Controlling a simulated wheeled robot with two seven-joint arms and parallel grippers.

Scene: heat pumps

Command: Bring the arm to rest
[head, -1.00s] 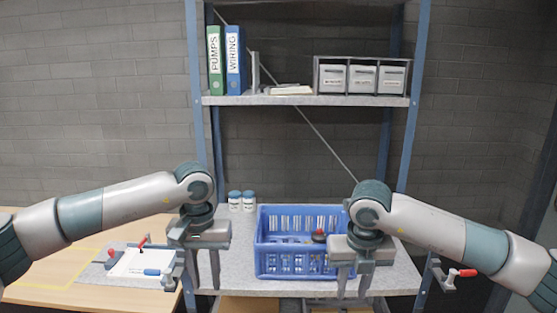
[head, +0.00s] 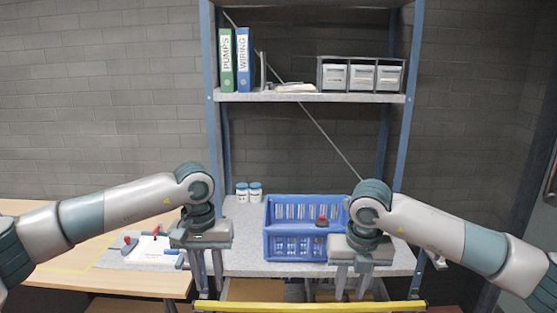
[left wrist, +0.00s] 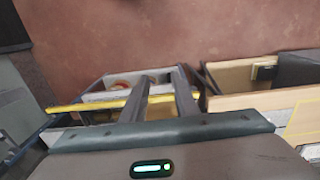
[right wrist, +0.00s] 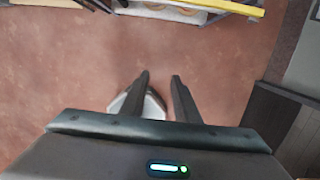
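My left gripper (head: 212,280) hangs pointing down at the left, in front of the shelf's left upright. Its two fingers are apart with nothing between them; they also show in the left wrist view (left wrist: 160,75). My right gripper (head: 350,288) points down in front of the right part of the blue crate (head: 292,247). Its fingers are apart and empty too, over the reddish floor in the right wrist view (right wrist: 159,76). Both arms are bent and held out in front of me. The crate stands on the shelf's lower board and holds a red-topped part (head: 322,221).
A yellow bar (head: 310,307) runs across the shelf's front, low down. A wooden table (head: 60,250) with a white board (head: 152,250) and clamps stands left. Two white jars (head: 249,192) stand beside the crate.

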